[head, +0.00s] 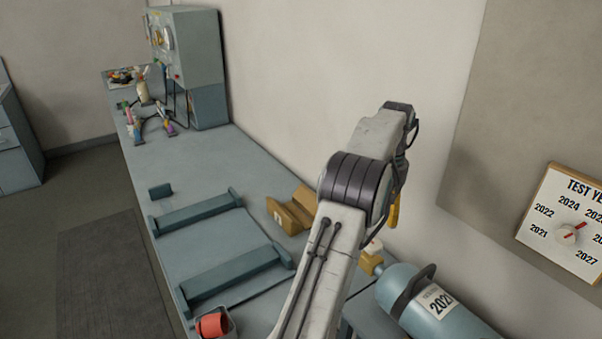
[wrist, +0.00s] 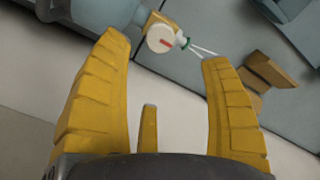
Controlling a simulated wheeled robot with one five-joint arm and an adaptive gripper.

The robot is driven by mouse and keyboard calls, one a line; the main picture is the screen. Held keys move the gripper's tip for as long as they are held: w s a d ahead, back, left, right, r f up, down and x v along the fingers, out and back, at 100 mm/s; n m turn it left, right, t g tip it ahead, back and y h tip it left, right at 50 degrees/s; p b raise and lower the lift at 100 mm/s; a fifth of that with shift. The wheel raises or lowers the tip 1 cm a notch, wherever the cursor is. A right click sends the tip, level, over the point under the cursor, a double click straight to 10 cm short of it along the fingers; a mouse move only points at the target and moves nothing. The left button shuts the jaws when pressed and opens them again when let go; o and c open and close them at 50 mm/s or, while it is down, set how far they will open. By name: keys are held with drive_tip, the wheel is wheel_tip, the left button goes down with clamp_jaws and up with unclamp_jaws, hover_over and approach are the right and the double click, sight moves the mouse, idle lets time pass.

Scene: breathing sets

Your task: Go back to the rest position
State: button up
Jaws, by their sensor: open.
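My gripper (wrist: 165,50) shows in the wrist view with its two yellow fingers spread wide and nothing held between them. In the head view my arm rises at the centre right and bends at the top. One yellow finger (head: 393,212) hangs below the arm's far end; the rest of the gripper is hidden behind the arm. Beyond the fingertips in the wrist view is a white round gauge with a red mark (wrist: 160,39), on the brass valve of the blue-grey cylinder. The gripper appears apart from it.
The cylinder (head: 458,312) lies at lower right, labelled 202 and a last digit that is hard to read. A dial board (head: 545,215) hangs on the right wall. The bench (head: 205,160) holds two rails, a brown block (head: 293,212) and a red item in a container (head: 212,325). Air above the bench's left is clear.

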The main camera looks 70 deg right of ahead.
idle(0.4)
drive_tip(key=f, duration=0.2)
drive_tip(key=f+m, duration=0.1)
drive_tip(key=f, duration=0.1)
drive_tip(key=f+m, duration=0.1)
drive_tip(key=f, duration=0.2)
drive_tip(key=shift+a, duration=0.4)
drive_tip(key=w+a+r+n, duration=0.1)
drive_tip(key=w+a+n, duration=0.1)
drive_tip(key=w+a, duration=0.5)
drive_tip(key=w+a+r+n, duration=0.1)
drive_tip(key=w+a, duration=0.2)
drive_tip(key=a, duration=0.9)
drive_tip(key=w+a+r+n, duration=0.1)
drive_tip(key=w+a+n, duration=0.1)
drive_tip(key=w+a, duration=0.5)
drive_tip(key=w+a+r+n+t, duration=0.1)
drive_tip(key=a+n, duration=0.5)
drive_tip(key=a, duration=0.6)
drive_tip(key=w+a+r+n+t, duration=0.2)
drive_tip(key=a+r+n, duration=0.4)
drive_tip(key=a, duration=0.6)
drive_tip(key=shift+a+r+t, duration=0.15)
drive_tip(key=shift+a+t, duration=0.05)
drive_tip(key=shift+t, duration=0.6)
